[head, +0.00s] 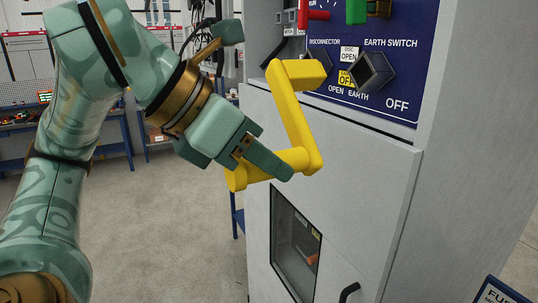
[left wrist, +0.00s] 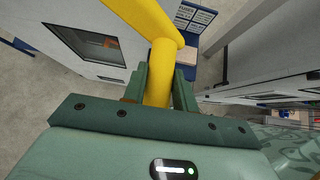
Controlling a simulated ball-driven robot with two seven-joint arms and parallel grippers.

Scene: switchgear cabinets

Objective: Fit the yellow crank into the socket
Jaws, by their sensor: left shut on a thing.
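The yellow crank (head: 297,118) is in front of the switchgear panel in the head view. My left gripper (head: 272,160) is shut on its lower grip; in the left wrist view the grip (left wrist: 160,75) stands between both fingers (left wrist: 160,88). The crank's arm rises from the grip to its head, which overlaps the panel's lower left by the DISCONNECTOR label. A dark angular socket (head: 372,70) shows under EARTH SWITCH, right of the crank head. My right gripper is not in view.
The blue panel (head: 405,75) sits in a grey cabinet (head: 365,165) with a windowed lower door (head: 295,245) and black handle (head: 349,291). Red (head: 313,15) and green (head: 356,11) parts stick out above. A workbench (head: 110,125) stands behind left; open floor lies between.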

